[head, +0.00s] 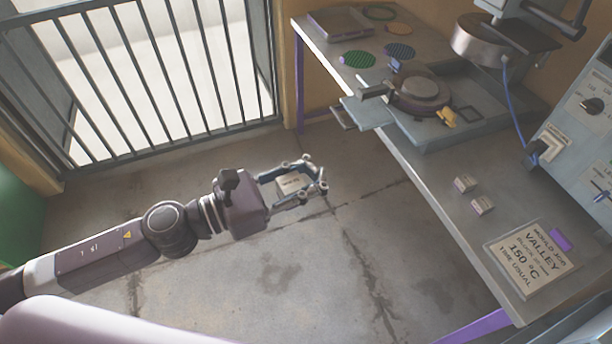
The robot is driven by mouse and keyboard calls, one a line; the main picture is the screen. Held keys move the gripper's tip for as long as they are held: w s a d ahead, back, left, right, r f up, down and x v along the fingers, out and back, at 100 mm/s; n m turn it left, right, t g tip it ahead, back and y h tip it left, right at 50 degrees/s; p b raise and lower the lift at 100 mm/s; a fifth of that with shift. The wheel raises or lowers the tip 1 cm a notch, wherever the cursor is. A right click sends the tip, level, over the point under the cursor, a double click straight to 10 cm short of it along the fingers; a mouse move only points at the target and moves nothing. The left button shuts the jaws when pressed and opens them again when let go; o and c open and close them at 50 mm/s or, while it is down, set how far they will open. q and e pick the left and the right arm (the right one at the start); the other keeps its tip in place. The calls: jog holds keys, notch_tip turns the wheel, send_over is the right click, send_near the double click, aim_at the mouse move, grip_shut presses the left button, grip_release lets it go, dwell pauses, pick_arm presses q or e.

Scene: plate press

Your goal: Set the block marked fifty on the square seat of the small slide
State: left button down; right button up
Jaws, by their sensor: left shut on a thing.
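My left gripper (308,181) is shut on a small pale block (289,184), held above the floor left of the workbench. The block's top carries dark markings, too small to read surely. Two similar pale blocks, one (465,184) behind the other (482,206), stand on the bench, well to the right of the gripper. A dark square outline (469,114) lies on the grey press bed, right of a round mould; I cannot tell if it is the slide's square seat. My right gripper is not in view.
The bench (437,188) edge lies between my left gripper and the press bed. A round mould (419,94) and yellow clip (445,117) sit on the bed. A press head (485,40) overhangs behind. A sign (530,262) lies at the front. Floor around the gripper is clear.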

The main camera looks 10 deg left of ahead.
pick_arm(q)
jog(key=shift+w+d+r+m+g+h, duration=0.2)
jog(key=shift+w+d+m+g+h, duration=0.15)
jog(key=shift+d+g, duration=0.2)
jog(key=shift+w+d+r+m+g+h, duration=0.15)
jog(key=shift+d+r+m+g+h, duration=0.1)
jog(key=shift+d+m+g, duration=0.25)
jog(key=shift+d, duration=0.1)
notch_tip(320, 180, up, 10)
jog(key=w+d+n+t+y, duration=0.2)
jog(key=n+t+y, duration=0.7)
jog(key=y, duration=0.7)
jog(key=shift+n+t, duration=0.35)
jog(key=shift+n, duration=1.5)
jog(key=shift+a+f, duration=0.1)
